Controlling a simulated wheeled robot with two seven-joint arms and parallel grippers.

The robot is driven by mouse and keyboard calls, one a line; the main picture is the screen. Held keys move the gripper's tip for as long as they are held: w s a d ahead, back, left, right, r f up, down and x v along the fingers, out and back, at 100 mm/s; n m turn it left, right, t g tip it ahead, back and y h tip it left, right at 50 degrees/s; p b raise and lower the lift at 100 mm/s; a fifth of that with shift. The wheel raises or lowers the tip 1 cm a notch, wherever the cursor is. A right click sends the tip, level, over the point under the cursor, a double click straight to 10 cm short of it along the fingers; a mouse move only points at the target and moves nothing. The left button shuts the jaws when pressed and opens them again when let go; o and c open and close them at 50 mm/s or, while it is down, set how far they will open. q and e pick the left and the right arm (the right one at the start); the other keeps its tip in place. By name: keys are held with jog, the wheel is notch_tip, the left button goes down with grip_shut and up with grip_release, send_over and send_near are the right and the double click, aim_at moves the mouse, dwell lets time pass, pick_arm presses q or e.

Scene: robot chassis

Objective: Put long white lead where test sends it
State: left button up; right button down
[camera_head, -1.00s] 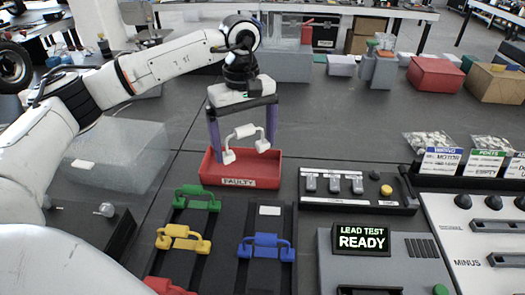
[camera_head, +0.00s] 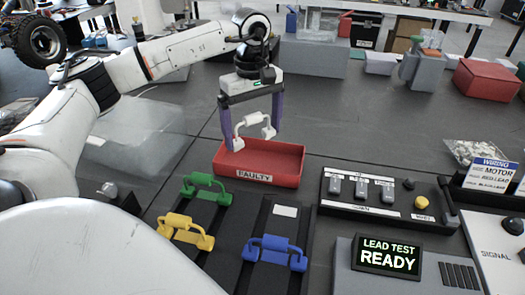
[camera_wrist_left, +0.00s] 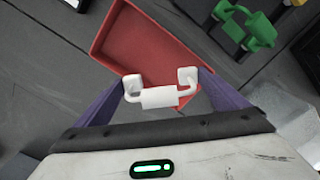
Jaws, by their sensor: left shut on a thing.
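The white lead (camera_head: 253,128) is a handle-shaped piece with two end blocks; it also shows in the left wrist view (camera_wrist_left: 160,97). My left gripper (camera_head: 252,135) is shut on it, a purple finger at each end, and holds it above the back part of the red tray marked FAULTY (camera_head: 285,177). The tray looks empty and also shows in the left wrist view (camera_wrist_left: 145,45). The lead test unit (camera_head: 345,275) has a screen (camera_head: 389,257) reading LEAD TEST READY. My right gripper is not in view.
Green (camera_head: 206,187), yellow (camera_head: 186,230) and blue (camera_head: 272,250) leads sit on dark racks in front of the tray. A black panel with grey clips and a yellow button (camera_head: 422,202) lies right of the tray. A WIRING card (camera_head: 488,175) stands at the right.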

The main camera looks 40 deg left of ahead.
pick_arm(q)
jog(key=o, duration=0.8)
jog(key=shift+f, duration=0.1)
jog(key=shift+o, duration=0.2)
notch_tip(320, 180, up, 10)
jog(key=shift+r+p, duration=0.2)
jog(key=shift+p, duration=0.25)
